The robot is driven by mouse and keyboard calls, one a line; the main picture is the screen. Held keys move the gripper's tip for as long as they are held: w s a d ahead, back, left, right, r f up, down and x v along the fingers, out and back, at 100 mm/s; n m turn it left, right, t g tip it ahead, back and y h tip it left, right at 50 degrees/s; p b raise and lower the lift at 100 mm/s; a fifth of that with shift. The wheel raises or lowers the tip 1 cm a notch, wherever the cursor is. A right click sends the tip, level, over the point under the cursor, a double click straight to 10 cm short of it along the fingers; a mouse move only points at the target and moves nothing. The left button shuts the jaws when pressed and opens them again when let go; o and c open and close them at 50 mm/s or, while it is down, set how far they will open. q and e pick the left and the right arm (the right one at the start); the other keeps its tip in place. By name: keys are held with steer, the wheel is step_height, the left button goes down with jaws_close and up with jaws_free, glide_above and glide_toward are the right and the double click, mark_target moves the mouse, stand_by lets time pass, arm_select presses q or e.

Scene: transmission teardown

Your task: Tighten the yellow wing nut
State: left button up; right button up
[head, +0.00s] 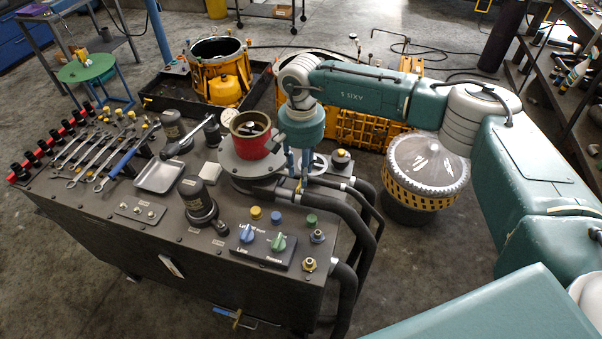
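My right arm reaches in from the right, and its teal wrist hangs over the grey bench. My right gripper (298,176) points down just right of the red cylinder (251,138) on its round grey plate. Its blue fingers are small here, and I cannot tell whether they are open or shut on something. A small yellow part (300,186) shows right at the fingertips; it may be the yellow wing nut, but its shape is too small to make out. I cannot tell whether the fingers touch it. My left gripper is not in view.
Thick black hoses (345,205) curve off the bench's right side. A panel with blue and green knobs (262,246) is at the front. A yellow cap (256,212), a metal tray (160,175) and wrenches (95,160) are on the bench. An orange-yellow housing (218,75) stands behind.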

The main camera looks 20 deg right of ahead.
mark_target(299, 187)
step_height(299, 187, down, 3)
steer(key=shift+s+f+p, duration=0.1)
steer(key=shift+p, duration=0.35)
steer(key=shift+f, duration=0.25)
jaws_close()
steer(key=shift+a, duration=0.1)
